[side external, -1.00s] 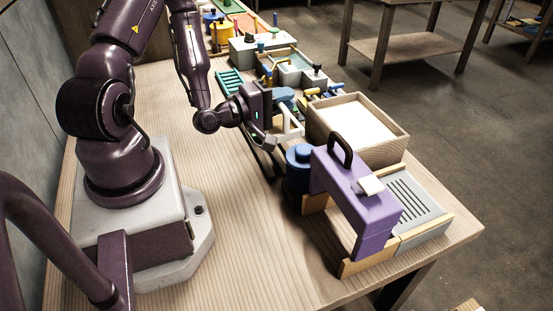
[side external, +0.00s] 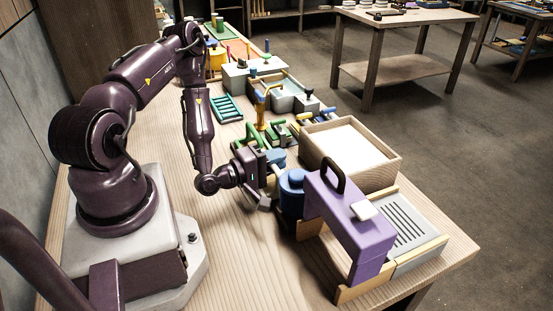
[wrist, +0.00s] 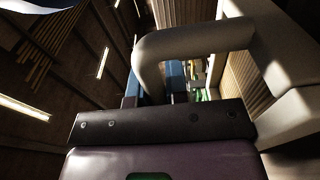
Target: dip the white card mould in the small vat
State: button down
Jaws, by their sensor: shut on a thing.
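My gripper (side external: 272,184) is low over the near side of the bench, left of the blue round pot (side external: 292,186). It is shut on a pale handled piece, seemingly the white card mould. In the wrist view a thick pale handle (wrist: 190,45) curves from a cream block (wrist: 290,65) at the right; the fingertips are hard to make out. In the side view most of the held piece is hidden. A wooden box (side external: 378,169) with a white fill and a smaller grey tank (side external: 284,88) farther back both look like vats; I cannot tell which is the small one.
A purple arched block (side external: 352,222) with a black handle and a small white block on top stands at the front, close right of the pot. Beside it lies a grey slotted tray (side external: 408,222). A teal rack (side external: 226,108) lies farther back. Bare bench lies around my base.

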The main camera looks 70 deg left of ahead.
jog(key=shift+f, duration=0.2)
jog(key=c, duration=1.1)
grip_release()
